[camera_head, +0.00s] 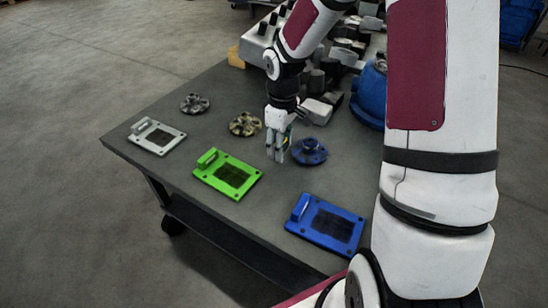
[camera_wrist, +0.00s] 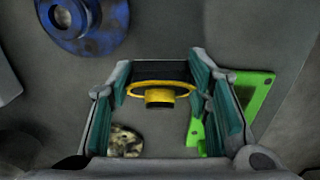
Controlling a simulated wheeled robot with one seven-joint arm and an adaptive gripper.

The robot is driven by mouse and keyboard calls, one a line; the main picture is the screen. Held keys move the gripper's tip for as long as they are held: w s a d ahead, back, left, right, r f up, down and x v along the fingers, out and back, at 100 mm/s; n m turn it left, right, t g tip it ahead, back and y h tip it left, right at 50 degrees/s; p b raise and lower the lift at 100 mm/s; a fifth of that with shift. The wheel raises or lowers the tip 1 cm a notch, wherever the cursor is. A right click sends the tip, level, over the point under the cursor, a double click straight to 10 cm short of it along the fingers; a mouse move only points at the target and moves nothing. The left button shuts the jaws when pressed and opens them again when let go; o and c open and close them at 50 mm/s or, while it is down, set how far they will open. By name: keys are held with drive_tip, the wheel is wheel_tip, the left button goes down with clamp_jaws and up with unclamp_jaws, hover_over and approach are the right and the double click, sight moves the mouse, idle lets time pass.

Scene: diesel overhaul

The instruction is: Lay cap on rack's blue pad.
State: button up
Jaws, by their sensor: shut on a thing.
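My gripper (camera_head: 277,154) points down above the table, between the green pad and the blue round part. In the wrist view its teal fingers are shut on a cap (camera_wrist: 160,92), which shows a black body with a yellow ring and a yellow stub. The cap is hidden by the fingers in the head view. The blue pad (camera_head: 299,224) lies flat at the table's front right, with a dark square centre and a raised blue block at its left end. It looks empty. The cap is apart from it.
A green pad (camera_head: 208,178) and a white pad (camera_head: 145,146) lie left of the blue one. A blue round part (camera_head: 309,152), a mottled part (camera_head: 245,124) and a grey part (camera_head: 194,104) stand behind them. Engine parts crowd the back right.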

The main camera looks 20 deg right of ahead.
sight(281, 166)
drive_tip(key=shift+f+b, duration=0.55)
drive_tip(key=shift+f, duration=1.9)
drive_tip(key=shift+f, duration=0.15)
drive_tip(key=o, duration=1.2)
drive_tip(key=shift+o, duration=0.2)
